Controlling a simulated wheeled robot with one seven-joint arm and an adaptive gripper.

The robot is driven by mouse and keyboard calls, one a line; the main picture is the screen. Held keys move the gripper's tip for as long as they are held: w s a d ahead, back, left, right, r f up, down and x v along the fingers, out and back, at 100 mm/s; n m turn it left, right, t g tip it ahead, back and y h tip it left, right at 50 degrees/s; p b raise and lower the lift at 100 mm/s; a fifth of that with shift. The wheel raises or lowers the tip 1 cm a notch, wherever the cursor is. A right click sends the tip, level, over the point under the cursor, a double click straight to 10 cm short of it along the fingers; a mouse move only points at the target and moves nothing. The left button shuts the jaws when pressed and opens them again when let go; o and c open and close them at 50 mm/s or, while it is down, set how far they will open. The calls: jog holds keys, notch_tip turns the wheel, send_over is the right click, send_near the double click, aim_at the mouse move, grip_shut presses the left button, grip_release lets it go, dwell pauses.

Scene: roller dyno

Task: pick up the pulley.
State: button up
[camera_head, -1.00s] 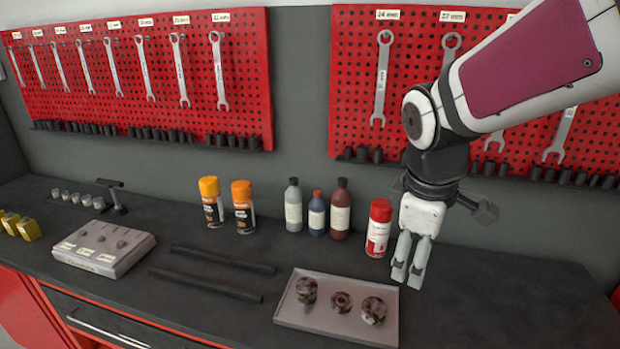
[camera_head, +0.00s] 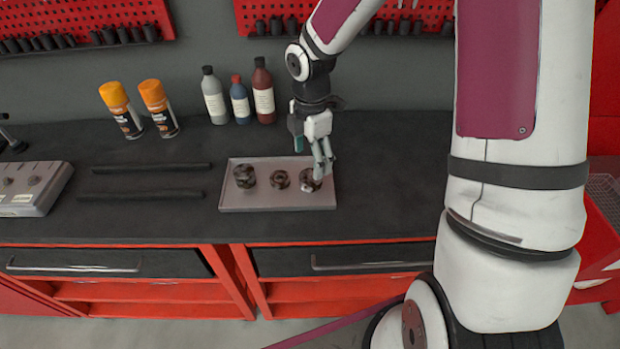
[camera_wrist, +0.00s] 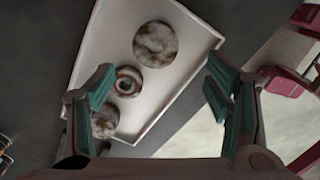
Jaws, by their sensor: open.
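Three worn, rusty round metal parts sit on a grey tray (camera_head: 262,203) on the bench: a left one (camera_head: 244,176), a smaller ring-like middle one (camera_head: 280,180) and a right one (camera_head: 310,180). I cannot tell by looks which is the pulley. My gripper (camera_head: 322,172) points down at the tray's right end, its fingers partly covering the right part. In the wrist view my open gripper (camera_wrist: 158,68) has empty fingers spread wide. A large round part (camera_wrist: 156,44) lies near the gap, the ring (camera_wrist: 128,82) nearer the left finger, another part (camera_wrist: 105,122) partly behind that finger.
Two dark bars (camera_head: 150,168) lie left of the tray, with a grey labelled block (camera_head: 35,188) beyond. Orange-capped cans (camera_head: 157,108) and several bottles (camera_head: 240,100) stand behind. The bench top right of the tray looks clear.

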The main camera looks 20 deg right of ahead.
aim_at(311, 176)
jog(key=shift+w+d+f+p, duration=0.1)
jog(key=shift+w+f+p, duration=0.1)
jog(key=shift+f, duration=1.8)
jog(key=shift+w+d+f+p, duration=0.1)
jog(key=shift+w+f+p, duration=0.05)
jog(key=shift+f, duration=1.8)
jog(key=shift+c, duration=0.2)
jog(key=c, duration=1.5)
jog(key=shift+o, duration=0.2)
